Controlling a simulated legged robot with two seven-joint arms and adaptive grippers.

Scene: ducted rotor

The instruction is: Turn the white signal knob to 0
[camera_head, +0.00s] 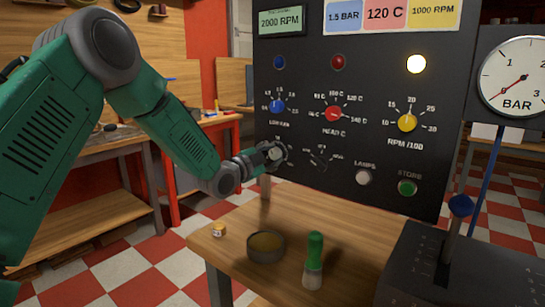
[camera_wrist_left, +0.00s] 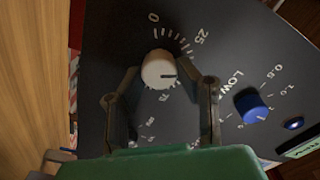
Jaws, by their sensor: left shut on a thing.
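The white signal knob (camera_wrist_left: 155,70) is on the dark panel, in the middle of the left wrist view. Its dark pointer line points right, past the 25 mark and away from the 0 mark at the top. My left gripper (camera_wrist_left: 160,90) has one finger on each side of the knob and is shut on it. In the head view my left gripper (camera_head: 274,153) is at the panel's lower left and mostly hides the knob. My right gripper is not in view.
The panel carries blue (camera_head: 277,106), red (camera_head: 333,114) and yellow (camera_head: 407,123) knobs, a white lamp button (camera_head: 363,177) and a green button (camera_head: 407,188). On the wooden table (camera_head: 340,225) below are a bowl (camera_head: 266,247) and a green-handled brush (camera_head: 314,258).

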